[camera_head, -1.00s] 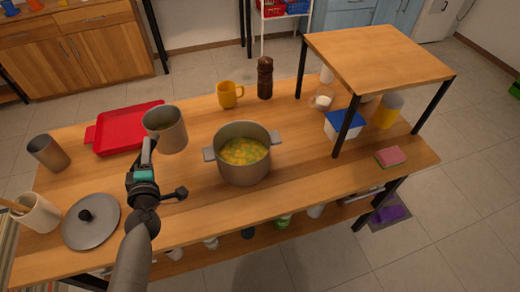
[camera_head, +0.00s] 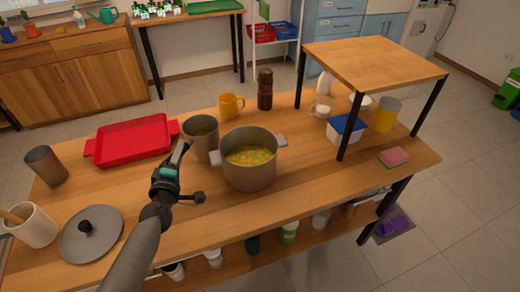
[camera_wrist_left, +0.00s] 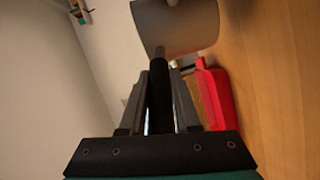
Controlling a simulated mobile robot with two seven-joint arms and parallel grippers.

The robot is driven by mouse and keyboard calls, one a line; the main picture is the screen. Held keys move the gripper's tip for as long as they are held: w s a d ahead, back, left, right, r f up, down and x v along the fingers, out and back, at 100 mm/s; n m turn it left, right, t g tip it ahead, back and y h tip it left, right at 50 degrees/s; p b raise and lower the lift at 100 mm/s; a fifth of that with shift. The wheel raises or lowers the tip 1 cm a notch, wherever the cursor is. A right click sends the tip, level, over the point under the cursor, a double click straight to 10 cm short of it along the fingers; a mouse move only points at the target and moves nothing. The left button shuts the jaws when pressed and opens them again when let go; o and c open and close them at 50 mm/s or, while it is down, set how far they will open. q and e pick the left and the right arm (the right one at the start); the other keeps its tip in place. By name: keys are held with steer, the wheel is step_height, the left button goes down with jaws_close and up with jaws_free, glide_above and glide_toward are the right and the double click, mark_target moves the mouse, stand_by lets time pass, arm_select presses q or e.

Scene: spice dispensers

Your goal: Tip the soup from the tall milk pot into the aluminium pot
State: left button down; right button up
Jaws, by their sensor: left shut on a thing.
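The tall milk pot (camera_head: 200,143) is a grey metal vessel, roughly upright, close beside the left side of the aluminium pot. My left gripper (camera_head: 181,154) is shut on its handle; the wrist view shows the dark handle (camera_wrist_left: 160,95) between the fingers and the pot's wall (camera_wrist_left: 178,28) beyond. Its inside looks dark, and I cannot make out any contents. The wide aluminium pot (camera_head: 250,178) stands upright on the table with chunky yellow-green soup (camera_head: 251,156) in it. I cannot tell whether the two pots touch. My right gripper is out of view.
A red tray (camera_head: 133,142) lies behind left. A yellow mug (camera_head: 230,106) and a brown pepper mill (camera_head: 265,90) stand behind the pots. A grey lid (camera_head: 90,236), a utensil crock (camera_head: 35,228) and a metal cup (camera_head: 46,166) are at left. A raised shelf (camera_head: 375,63) stands at right.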

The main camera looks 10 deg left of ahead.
arm_select(q)
steer(key=shift+w+r, duration=0.1)
steer(key=shift+r, duration=0.1)
steer(key=s+d+r+m+t+p, duration=0.1)
steer(key=d+r+m+t+p, duration=0.1)
steer(key=d+r+m, duration=0.4)
step_height(320, 180, up, 4)
steer(key=shift+d+f+m+t+p, duration=0.3)
steer(key=shift+d+m+p, duration=0.15)
steer(key=shift+p, duration=0.4)
steer(key=shift+s+d+f+m+b, duration=0.1)
steer(key=shift+d+f+m+b, duration=0.15)
steer(key=shift+m+b, duration=0.4)
steer(key=shift+d+f+m+b, duration=0.15)
steer(key=shift+d+m+b, duration=0.15)
steer(key=shift+m+b, duration=0.25)
steer(key=shift+d+f+m+t+h+b, duration=0.4)
steer(key=shift+f+m+b, duration=0.1)
steer(key=shift+m+b, duration=0.75)
steer(key=shift+d+f+m+t+h+b, duration=0.25)
steer(key=shift+f+m+t+h+b, duration=0.2)
steer(key=shift+m+b, duration=0.75)
